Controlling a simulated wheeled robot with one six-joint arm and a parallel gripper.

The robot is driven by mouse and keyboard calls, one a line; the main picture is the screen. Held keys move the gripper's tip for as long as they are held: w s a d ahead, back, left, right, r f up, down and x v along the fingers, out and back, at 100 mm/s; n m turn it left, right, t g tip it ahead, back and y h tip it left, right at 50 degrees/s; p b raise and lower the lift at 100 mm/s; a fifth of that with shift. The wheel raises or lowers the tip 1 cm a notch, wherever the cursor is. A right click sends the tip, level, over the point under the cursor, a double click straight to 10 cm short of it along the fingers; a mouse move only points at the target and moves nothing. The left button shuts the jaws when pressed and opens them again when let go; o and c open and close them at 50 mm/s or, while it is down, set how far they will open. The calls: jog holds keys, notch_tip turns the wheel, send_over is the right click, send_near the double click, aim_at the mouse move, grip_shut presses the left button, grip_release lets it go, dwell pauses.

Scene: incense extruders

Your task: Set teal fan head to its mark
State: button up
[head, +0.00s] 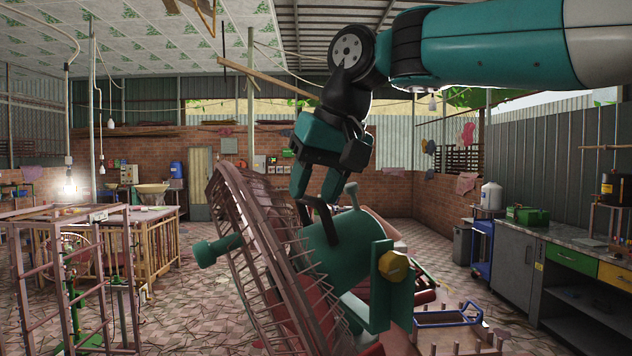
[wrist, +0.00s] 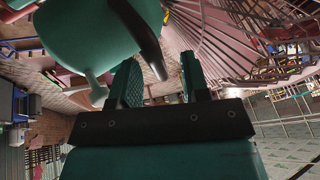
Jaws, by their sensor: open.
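The teal fan head (head: 340,249) has a large tilted wire cage (head: 255,240) on its left and a rounded teal motor housing. A dark handle (head: 326,220) stands on top of the housing, with a pale knob beside it and a yellow knob (head: 394,267) on its right side. My gripper (head: 316,192) is open and points down just above the handle. In the wrist view, the dark handle (wrist: 140,38) reaches toward the gap between the open fingers (wrist: 160,82); I cannot tell whether they touch it. The housing (wrist: 85,35) also shows there. I cannot make out the mark.
Metal racks (head: 70,270) stand at the left. A grey cabinet with a worktop (head: 575,240) lines the right wall, with a blue cart (head: 482,250) beside it. A blue-handled tray (head: 447,319) sits low at front right. Open tiled floor (head: 190,265) lies left of the cage.

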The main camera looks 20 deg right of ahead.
jog(key=p+v, duration=1.2)
jog(key=v, duration=0.5)
jog(key=shift+r, duration=0.2)
jog(key=shift+s, duration=0.1)
